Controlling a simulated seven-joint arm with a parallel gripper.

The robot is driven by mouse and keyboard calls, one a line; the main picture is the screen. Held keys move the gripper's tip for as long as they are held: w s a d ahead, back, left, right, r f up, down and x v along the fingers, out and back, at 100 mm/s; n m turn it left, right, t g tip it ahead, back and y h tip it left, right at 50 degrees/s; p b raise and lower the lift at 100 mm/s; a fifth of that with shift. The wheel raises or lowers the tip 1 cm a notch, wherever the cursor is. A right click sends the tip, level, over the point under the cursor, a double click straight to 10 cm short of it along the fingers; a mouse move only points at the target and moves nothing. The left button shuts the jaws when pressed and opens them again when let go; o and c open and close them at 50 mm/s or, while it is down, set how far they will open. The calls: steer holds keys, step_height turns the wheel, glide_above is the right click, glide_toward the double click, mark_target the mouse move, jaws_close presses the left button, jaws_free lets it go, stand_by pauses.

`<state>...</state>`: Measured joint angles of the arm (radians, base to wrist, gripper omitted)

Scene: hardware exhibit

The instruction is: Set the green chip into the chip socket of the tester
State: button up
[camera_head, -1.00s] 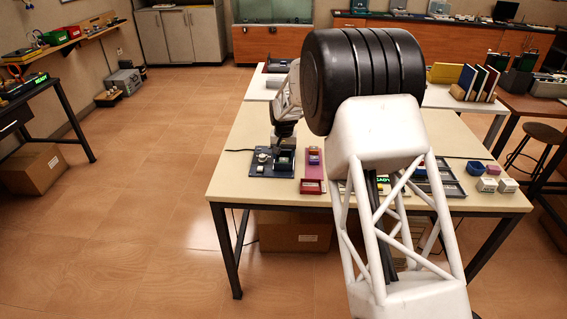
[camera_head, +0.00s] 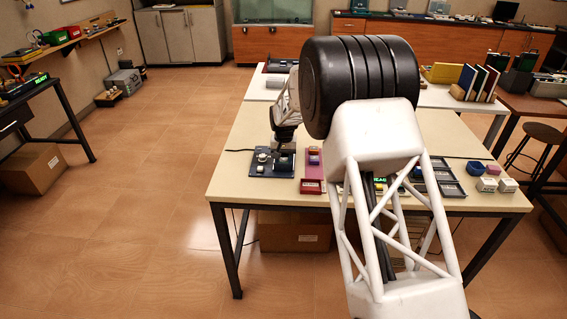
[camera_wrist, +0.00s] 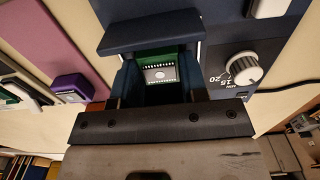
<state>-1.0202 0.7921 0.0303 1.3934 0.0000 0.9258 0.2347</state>
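The tester (camera_wrist: 215,68) is a navy unit with a white dial (camera_wrist: 246,67) marked 15 and 20; it also shows in the head view (camera_head: 258,171). My gripper (camera_wrist: 160,72) is over it, pointing down. Its two dark fingers flank the green chip (camera_wrist: 160,56), which has a grey centre and rows of pale pins. The fingers appear to touch the chip's sides. A navy bar (camera_wrist: 150,32) lies just beyond the chip. The chip socket is hidden below the chip and fingers, and I cannot tell whether the chip touches it. In the head view, my arm end covers the chip.
A purple strip with a purple block (camera_wrist: 72,86) lies left of the tester. A dark holder with a green-and-white piece (camera_wrist: 16,92) is further left. A red box (camera_head: 311,187), dark trays (camera_head: 449,189) and small blocks (camera_head: 487,185) stand to the right on the table (camera_head: 232,184).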

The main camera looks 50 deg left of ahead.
mark_target(284, 159)
steer(key=c, duration=0.3)
steer(key=shift+r, duration=0.15)
steer(key=shift+r, duration=3.1)
